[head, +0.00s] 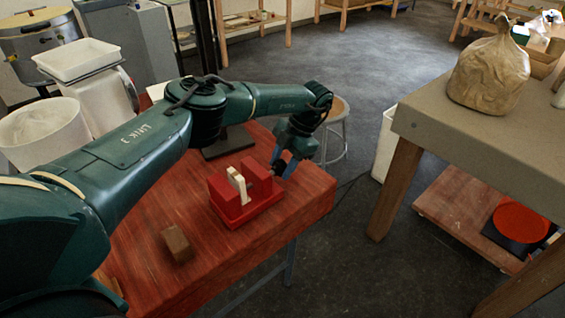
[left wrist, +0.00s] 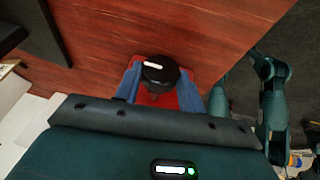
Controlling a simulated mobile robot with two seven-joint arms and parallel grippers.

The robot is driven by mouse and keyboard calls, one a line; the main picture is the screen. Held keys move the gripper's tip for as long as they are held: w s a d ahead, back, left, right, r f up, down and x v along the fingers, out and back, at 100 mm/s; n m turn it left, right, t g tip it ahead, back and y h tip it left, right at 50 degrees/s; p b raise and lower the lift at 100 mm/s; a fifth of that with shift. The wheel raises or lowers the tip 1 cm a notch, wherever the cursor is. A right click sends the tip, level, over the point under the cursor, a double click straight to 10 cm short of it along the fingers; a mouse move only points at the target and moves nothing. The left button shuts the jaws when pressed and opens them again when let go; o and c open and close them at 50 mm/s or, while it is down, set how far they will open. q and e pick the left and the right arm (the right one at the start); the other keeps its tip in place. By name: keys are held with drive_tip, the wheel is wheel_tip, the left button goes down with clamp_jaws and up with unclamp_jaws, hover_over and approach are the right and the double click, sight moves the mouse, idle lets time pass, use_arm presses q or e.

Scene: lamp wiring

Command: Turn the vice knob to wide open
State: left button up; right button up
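The red vice (head: 232,207) sits on the reddish wooden table, with a pale cream piece (head: 237,184) standing between its jaws. Its black knob (left wrist: 161,74) is round with a white mark pointing left in the left wrist view. In the head view the knob is small and partly hidden by my gripper. My left gripper (head: 284,168) is at the vice's far right end. Its two blue fingers (left wrist: 172,90) stand on either side of the knob, with a visible gap on the right side, so it looks open.
A small brown block (head: 177,243) lies on the table (head: 140,262) near the front. A dark stand base (head: 228,143) is behind the vice. A stool (head: 336,118) stands past the table's far edge. A grey-topped bench (head: 480,135) with a brown bag (head: 491,72) is at right.

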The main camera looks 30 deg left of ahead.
use_arm(q)
drive_tip(key=c, duration=0.4)
drive_tip(key=shift+r+y+p, duration=0.1)
drive_tip(key=shift+y+p, duration=0.2)
use_arm(e)
drive_tip(key=shift+r, duration=0.25)
use_arm(q)
drive_tip(key=shift+d, duration=0.1)
drive_tip(key=shift+d+n+t+y+p, duration=0.1)
drive_tip(key=shift+n+t+y+p, duration=0.4)
drive_tip(key=shift+y, duration=0.6)
drive_tip(key=shift+d+f+t+y+b, duration=0.1)
drive_tip(key=shift+f+t+y+b, duration=0.25)
drive_tip(key=shift+y, duration=0.95)
drive_tip(key=shift+r+n+t+y+b, duration=0.1)
drive_tip(key=shift+n+t+y+b, duration=0.2)
drive_tip(key=shift+y+b, duration=0.15)
use_arm(e)
drive_tip(key=shift+f, duration=0.1)
